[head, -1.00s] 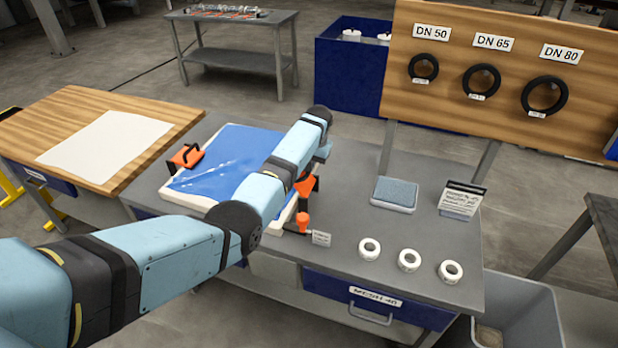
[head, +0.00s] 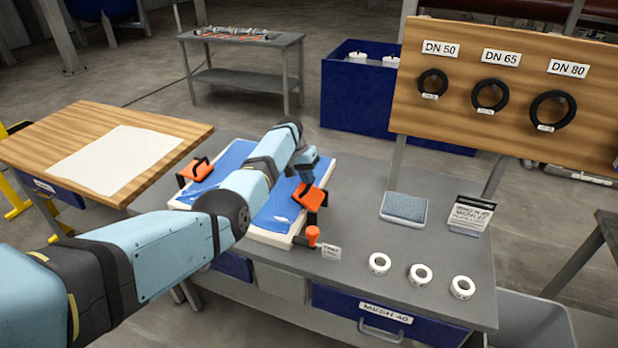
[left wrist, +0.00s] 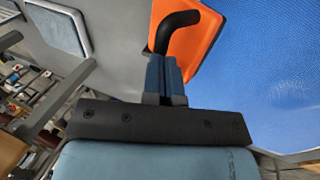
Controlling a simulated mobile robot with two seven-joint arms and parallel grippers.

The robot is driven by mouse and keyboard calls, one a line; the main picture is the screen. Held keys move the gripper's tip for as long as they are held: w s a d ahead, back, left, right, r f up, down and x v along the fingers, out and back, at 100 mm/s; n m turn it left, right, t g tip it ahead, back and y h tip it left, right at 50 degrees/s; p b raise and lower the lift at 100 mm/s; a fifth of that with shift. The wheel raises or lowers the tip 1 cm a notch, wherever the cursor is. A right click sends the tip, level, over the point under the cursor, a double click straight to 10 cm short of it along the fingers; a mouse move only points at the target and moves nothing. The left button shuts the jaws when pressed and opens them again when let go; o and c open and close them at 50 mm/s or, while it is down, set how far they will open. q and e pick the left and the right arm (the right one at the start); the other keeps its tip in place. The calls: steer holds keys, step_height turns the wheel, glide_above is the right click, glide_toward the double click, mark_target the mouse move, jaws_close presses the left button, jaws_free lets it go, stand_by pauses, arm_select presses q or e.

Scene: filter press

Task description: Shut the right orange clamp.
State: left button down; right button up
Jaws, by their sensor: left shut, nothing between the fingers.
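The right orange clamp (head: 310,196) sits at the right edge of the press with the blue filter sheet (head: 283,209). Its orange plate looks tilted, and a black curved handle (left wrist: 176,28) shows on it in the left wrist view. An orange knob (head: 312,236) stands in front of it. My left gripper (head: 306,174) is just above and behind the plate, fingers together and empty. In the left wrist view its fingertips (left wrist: 165,66) are close to the handle and plate; contact cannot be told. My left arm covers the middle of the press. My right gripper is not in view.
The other orange clamp (head: 196,169) is on the press's left side. A wooden table (head: 75,130) stands left.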

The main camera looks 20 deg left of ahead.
mark_target(301, 187)
arm_select(q)
steer(key=shift+s+a+f+h+b, duration=0.1)
steer(key=shift+a+f+h+b, duration=0.55)
steer(key=shift+a+h+b, duration=0.3)
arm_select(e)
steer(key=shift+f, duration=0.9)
arm_select(q)
steer(key=shift+a+f+h+b, duration=0.3)
steer(key=shift+f+h+b, duration=0.1)
steer(key=shift+h+b, duration=0.3)
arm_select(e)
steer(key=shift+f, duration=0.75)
arm_select(q)
steer(key=shift+s+a+f+b, duration=0.1)
steer(key=shift+a+f+b, duration=0.4)
steer(key=shift+b, duration=0.25)
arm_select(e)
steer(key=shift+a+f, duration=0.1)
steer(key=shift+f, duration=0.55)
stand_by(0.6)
arm_select(q)
steer(key=shift+r, duration=0.15)
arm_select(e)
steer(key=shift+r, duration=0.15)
